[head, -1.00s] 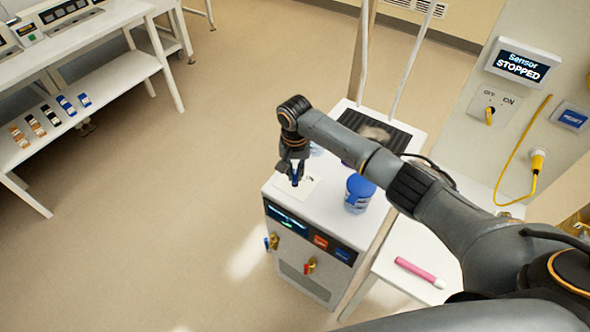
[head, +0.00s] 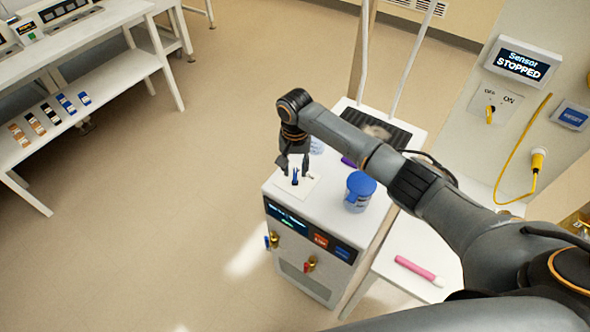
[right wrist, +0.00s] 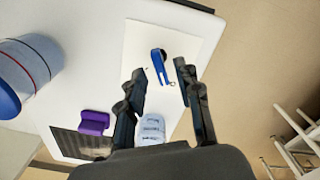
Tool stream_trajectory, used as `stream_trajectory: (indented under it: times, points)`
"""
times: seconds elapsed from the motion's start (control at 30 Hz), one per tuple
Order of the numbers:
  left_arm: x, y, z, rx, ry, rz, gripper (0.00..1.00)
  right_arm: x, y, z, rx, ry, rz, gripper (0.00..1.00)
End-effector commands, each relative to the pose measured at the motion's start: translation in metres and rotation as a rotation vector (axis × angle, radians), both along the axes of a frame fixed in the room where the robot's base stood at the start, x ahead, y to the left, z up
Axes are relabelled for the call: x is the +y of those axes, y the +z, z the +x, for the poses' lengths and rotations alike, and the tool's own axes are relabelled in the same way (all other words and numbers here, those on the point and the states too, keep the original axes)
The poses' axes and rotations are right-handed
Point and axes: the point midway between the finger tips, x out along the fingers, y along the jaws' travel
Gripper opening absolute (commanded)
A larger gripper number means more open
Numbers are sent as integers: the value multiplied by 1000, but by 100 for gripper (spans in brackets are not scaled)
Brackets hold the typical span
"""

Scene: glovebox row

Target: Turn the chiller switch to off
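The chiller (head: 320,205) is a white cabinet with a dark front display, coloured buttons and two small valves. The plate's markings are too small to read. My right gripper (head: 294,165) is open and empty, pointing down just above the switch. In the right wrist view its fingertips (right wrist: 159,70) lie on either side of the lever, with gaps. My left gripper is not in view.
A blue-lidded jar (head: 360,190), a purple item (right wrist: 93,122) and a pale ribbed object (right wrist: 151,130) stand on the chiller top. A wall panel (head: 520,62) reads "Sensor STOPPED", above another OFF/ON switch (head: 490,112). A pink cylinder (head: 418,270) lies on the side table.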

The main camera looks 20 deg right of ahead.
Motion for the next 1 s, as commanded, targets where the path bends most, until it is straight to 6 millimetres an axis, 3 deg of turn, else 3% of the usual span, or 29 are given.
stream_trajectory:
  times: [0.3,0.5,1.0]
  points:
    - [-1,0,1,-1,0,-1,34,0,68,1,-5,1,1,34]
    - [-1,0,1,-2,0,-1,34,0,97,0,-1,0,1,34]
    - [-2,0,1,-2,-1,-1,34,0,105,0,-1,1,0,34]
